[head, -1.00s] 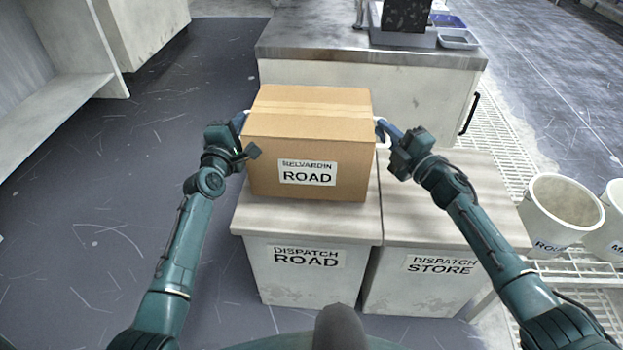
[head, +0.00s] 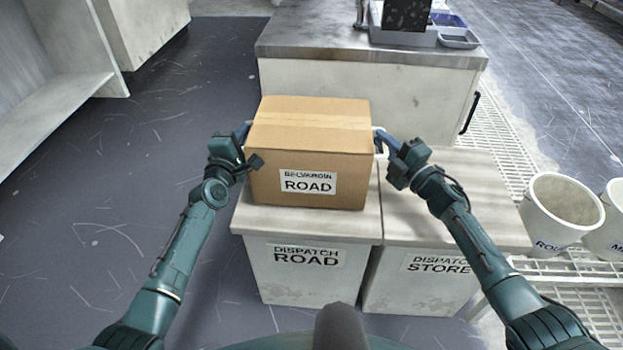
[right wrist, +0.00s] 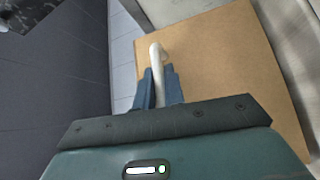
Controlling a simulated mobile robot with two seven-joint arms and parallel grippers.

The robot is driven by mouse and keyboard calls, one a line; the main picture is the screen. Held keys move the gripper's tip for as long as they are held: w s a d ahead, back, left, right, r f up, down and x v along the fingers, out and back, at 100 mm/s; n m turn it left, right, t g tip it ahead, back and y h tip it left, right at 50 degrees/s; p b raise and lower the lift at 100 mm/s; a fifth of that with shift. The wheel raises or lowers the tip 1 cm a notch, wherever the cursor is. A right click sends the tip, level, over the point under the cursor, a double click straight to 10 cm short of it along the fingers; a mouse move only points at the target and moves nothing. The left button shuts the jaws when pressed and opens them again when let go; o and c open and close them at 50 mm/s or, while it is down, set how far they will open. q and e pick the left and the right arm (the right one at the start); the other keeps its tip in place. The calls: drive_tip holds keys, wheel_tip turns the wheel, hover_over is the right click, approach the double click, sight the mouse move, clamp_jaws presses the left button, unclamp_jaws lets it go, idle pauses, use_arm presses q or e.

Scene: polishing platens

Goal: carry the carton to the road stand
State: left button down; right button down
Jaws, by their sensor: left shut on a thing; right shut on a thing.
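The brown carton (head: 310,150), labelled ROAD, is upright over the top of the road stand (head: 300,262), whose front reads DISPATCH ROAD. I cannot tell whether its base touches the stand. My left gripper (head: 244,133) is at the carton's left side, shut, its grip partly hidden by the carton. My right gripper (head: 384,140) is shut on the white handle on the carton's right side. In the right wrist view the blue fingers (right wrist: 159,88) close around the white handle (right wrist: 156,58), beside the carton's brown side (right wrist: 215,65).
The store stand (head: 440,205) adjoins the road stand on the right. A metal-topped counter (head: 310,40) with trays stands behind. White buckets (head: 560,210) sit on a wire rack at the right. Dark floor (head: 110,200) is clear on the left.

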use_arm(q)
drive_tip(key=shift+w+a, duration=0.1)
drive_tip(key=shift+a, duration=0.2)
use_arm(e)
drive_tip(key=shift+w+d, duration=0.2)
drive_tip(key=shift+d, duration=0.1)
use_arm(q)
drive_tip(key=c, duration=1.9)
unclamp_jaws()
drive_tip(key=shift+f, duration=0.5)
drive_tip(key=shift+c, duration=0.2)
use_arm(e)
drive_tip(key=c, duration=1.9)
unclamp_jaws()
drive_tip(key=shift+f, duration=0.5)
drive_tip(key=shift+c, duration=0.2)
use_arm(q)
drive_tip(key=shift+o, duration=0.8)
drive_tip(key=shift+d+r, duration=0.1)
drive_tip(key=shift+r, duration=0.05)
use_arm(e)
drive_tip(key=shift+o, duration=0.8)
drive_tip(key=shift+s+r, duration=0.1)
drive_tip(key=shift+s, duration=0.05)
use_arm(q)
drive_tip(key=o, duration=0.3)
drive_tip(key=shift+d, duration=0.1)
use_arm(e)
drive_tip(key=o, duration=0.3)
drive_tip(key=shift+a, duration=0.2)
